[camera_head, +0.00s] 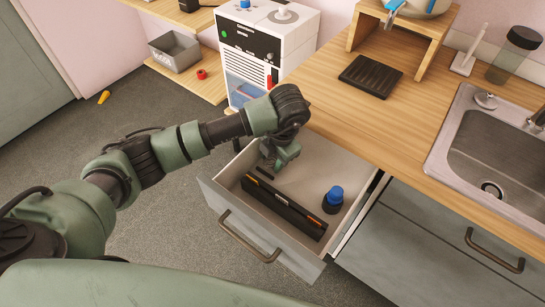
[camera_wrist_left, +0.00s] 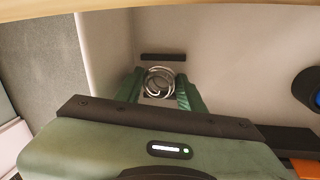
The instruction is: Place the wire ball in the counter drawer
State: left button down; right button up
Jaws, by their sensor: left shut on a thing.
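The wire ball (camera_wrist_left: 159,82) is a small bundle of silvery wire loops, held between the two green fingers of my left gripper (camera_wrist_left: 160,92) in the left wrist view. In the head view my left gripper (camera_head: 277,157) reaches down inside the open counter drawer (camera_head: 300,170), near its back left corner. The wire ball is hidden there behind the gripper. I cannot tell whether the ball touches the drawer floor. My right gripper is not in view.
The drawer also holds a long black tray (camera_head: 284,205) and a blue-topped dark container (camera_head: 333,199). The wooden counter (camera_head: 330,95) edge lies right behind the gripper. A white machine (camera_head: 262,45) stands beyond. The drawer floor between gripper and container is clear.

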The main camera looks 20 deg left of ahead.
pick_arm(q)
jog(key=shift+f, duration=0.15)
jog(key=c, duration=1.1)
grip_release()
jog(key=shift+c, duration=0.2)
jog(key=shift+r, duration=0.2)
jog(key=v, duration=1.2)
